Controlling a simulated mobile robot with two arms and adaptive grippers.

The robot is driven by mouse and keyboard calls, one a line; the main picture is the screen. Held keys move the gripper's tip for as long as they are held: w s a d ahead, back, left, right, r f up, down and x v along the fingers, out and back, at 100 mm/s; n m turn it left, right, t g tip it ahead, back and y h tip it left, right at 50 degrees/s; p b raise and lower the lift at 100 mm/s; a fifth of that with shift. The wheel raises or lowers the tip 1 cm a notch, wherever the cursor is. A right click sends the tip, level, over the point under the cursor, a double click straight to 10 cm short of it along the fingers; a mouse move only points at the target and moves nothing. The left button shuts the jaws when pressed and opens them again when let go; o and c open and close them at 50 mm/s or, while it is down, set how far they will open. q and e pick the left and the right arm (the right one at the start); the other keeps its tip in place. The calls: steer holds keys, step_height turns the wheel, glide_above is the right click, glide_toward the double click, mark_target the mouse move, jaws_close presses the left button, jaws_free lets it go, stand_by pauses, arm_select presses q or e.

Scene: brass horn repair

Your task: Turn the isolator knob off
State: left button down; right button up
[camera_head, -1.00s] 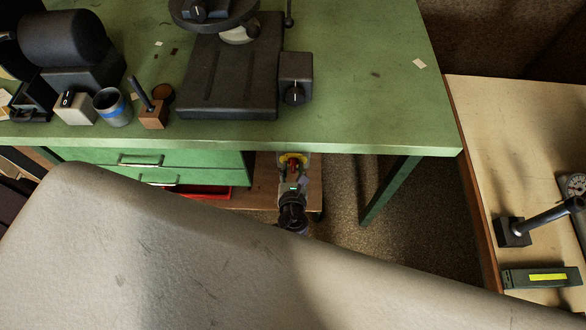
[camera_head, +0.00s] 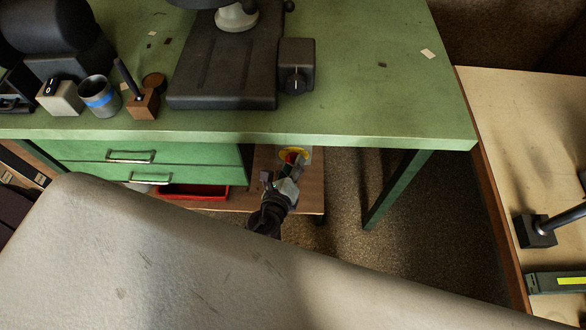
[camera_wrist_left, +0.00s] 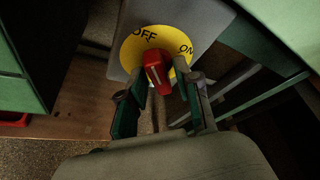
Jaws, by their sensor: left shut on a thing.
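The isolator knob (camera_wrist_left: 157,70) is red and sits on a yellow round plate (camera_wrist_left: 127,52) marked OFF at the top and ON at the right, in the left wrist view. Its grip runs nearly up and down there, its upper end toward OFF. My left gripper (camera_wrist_left: 165,84) is shut on the knob, one finger at each side. In the head view the knob (camera_head: 291,158) shows small below the green bench edge, partly hidden by my left gripper (camera_head: 283,175). My right gripper is not in view.
The green bench (camera_head: 370,110) overhangs the knob, with green drawers (camera_head: 200,158) to the left and a bench leg (camera_head: 392,190) to the right. A red tray (camera_head: 195,191) lies on the low wooden shelf (camera_head: 312,190). A wooden table (camera_head: 510,130) stands at right.

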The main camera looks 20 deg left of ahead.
arm_select(q)
steer(key=shift+b, duration=0.3)
steer(key=shift+n, duration=0.3)
steer(key=c, duration=1.1)
jaws_free()
steer(key=shift+s, duration=0.1)
steer(key=v, duration=1.2)
steer(key=shift+a, duration=0.15)
